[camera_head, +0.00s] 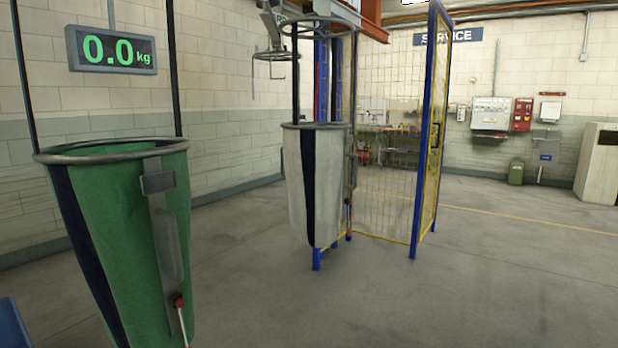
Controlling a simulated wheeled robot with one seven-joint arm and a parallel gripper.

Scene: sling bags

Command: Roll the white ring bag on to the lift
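The white ring bag (325,182) hangs upright from its metal ring near the middle of the view. It has a dark vertical stripe and a grey bracket on its right side. Dark straps rise from its ring towards the overhead rail (373,22). Blue posts and a yellow mesh cage (388,130), which may be the lift, stand just behind and to the right of it. I cannot tell whether the bag touches the cage. My gripper is not in view.
A green ring bag (135,225) hangs close at the left, with a grey handle and red knob. A scale display (112,49) above it reads 0.0 kg. An empty hook hanger (272,52) hangs left of the white bag. The right floor (480,280) is clear.

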